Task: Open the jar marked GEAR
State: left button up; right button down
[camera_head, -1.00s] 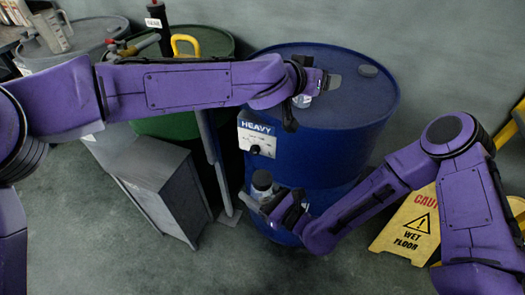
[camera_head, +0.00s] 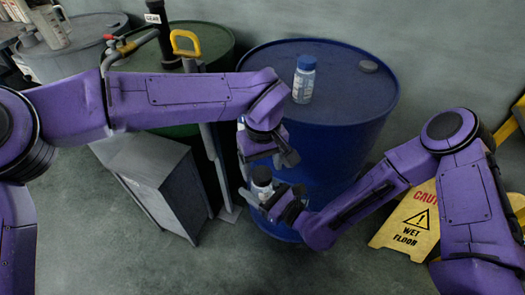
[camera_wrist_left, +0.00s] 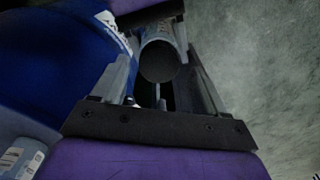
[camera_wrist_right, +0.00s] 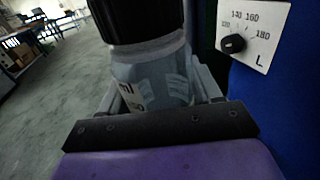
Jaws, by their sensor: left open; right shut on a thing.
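A clear jar (camera_head: 262,184) with a dark lid is held upright in front of the blue drum by my right gripper (camera_head: 270,197), which is shut around its body. The right wrist view shows the jar body (camera_wrist_right: 150,80) and its black lid (camera_wrist_right: 140,18); its printing is only partly seen, and I cannot read GEAR on it. My left gripper (camera_head: 267,166) is open just above this jar, pointing down. In the left wrist view the dark lid (camera_wrist_left: 160,60) lies between the open fingers. A second jar (camera_head: 304,79) with a blue cap stands on the drum, its name unreadable.
The blue drum (camera_head: 335,110) stands close behind both grippers. A green drum (camera_head: 205,45) with a GEAR tag (camera_head: 153,18) on its pump is at the left. A grey cabinet (camera_head: 165,185) stands left of the grippers. A yellow wet-floor sign (camera_head: 405,228) is at the right.

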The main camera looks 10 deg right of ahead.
pick_arm(q)
jog(key=shift+f, duration=1.2)
jog(key=c, duration=1.1)
jog(key=n, duration=2.1)
jog(key=shift+n, duration=0.3)
jog(key=n, duration=0.5)
jog(key=shift+n, duration=0.4)
jog(key=n, duration=0.5)
jog(key=shift+r+n, duration=0.1)
jog(key=shift+n, duration=0.3)
jog(key=n, duration=0.3)
jog(key=shift+n, duration=0.3)
jog(key=shift+r, duration=0.15)
